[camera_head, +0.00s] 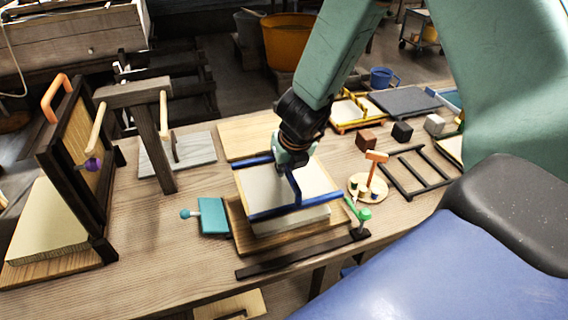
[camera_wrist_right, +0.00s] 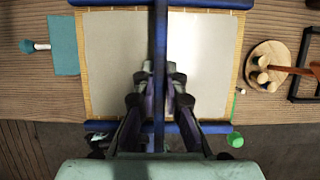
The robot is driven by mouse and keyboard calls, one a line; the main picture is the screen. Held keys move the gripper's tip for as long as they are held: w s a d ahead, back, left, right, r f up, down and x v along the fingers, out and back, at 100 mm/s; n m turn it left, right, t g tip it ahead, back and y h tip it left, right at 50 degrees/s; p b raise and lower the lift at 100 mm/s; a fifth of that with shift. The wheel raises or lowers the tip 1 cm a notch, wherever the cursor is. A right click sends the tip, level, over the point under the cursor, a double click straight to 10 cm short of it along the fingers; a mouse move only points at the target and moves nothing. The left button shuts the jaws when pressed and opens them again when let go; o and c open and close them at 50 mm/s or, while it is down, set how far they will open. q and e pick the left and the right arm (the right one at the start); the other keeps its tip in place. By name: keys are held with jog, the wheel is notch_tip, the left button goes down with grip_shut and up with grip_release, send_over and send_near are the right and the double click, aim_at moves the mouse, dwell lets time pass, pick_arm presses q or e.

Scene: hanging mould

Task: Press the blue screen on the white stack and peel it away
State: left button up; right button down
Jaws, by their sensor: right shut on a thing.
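The blue screen (camera_head: 295,203) is a blue frame with a middle bar and a pale mesh face. It lies over the white stack (camera_head: 292,222), whose pale layers show below its near edge on a wooden board (camera_head: 240,238). My right gripper (camera_head: 292,160) comes down from above over the screen's middle. In the right wrist view its fingers (camera_wrist_right: 160,85) are closed around the blue middle bar (camera_wrist_right: 160,40) of the screen. The contact at the fingertips is partly hidden by the gripper itself. My left gripper is in neither view.
A teal block with a handle (camera_head: 213,217) lies left of the stack. A round wooden board (camera_head: 368,188) with small tools and a dark rack (camera_head: 415,170) stand at the right. A dark upright frame (camera_head: 75,165) stands at the left. Bare table shows at the front left.

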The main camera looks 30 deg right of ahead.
aim_at(287, 182)
jog(key=f, duration=0.1)
jog(key=f+b, duration=0.1)
jog(key=d+f+b, duration=0.1)
jog(key=f, duration=0.1)
jog(key=shift+w, duration=0.35)
jog(key=shift+a+f+b, duration=0.2)
jog(key=shift+f+b, duration=0.5)
jog(key=shift+b, duration=0.25)
jog(key=shift+s+a+f+b, duration=0.2)
jog(key=shift+f+b, duration=0.15)
jog(key=shift+b, duration=0.15)
jog(key=shift+w+d+f, duration=0.2)
jog(key=shift+d+f, duration=0.1)
jog(key=shift+d, duration=0.1)
jog(key=c, duration=1.9)
grip_release()
jog(key=shift+a+r, duration=0.1)
jog(key=shift+a, duration=0.1)
jog(key=shift+c, duration=0.9)
jog(key=shift+s+a+r, duration=0.15)
jog(key=shift+s, duration=0.05)
grip_shut()
jog(key=shift+d, duration=0.2)
jog(key=shift+w+f, duration=0.2)
jog(key=shift+s+a+r, duration=0.15)
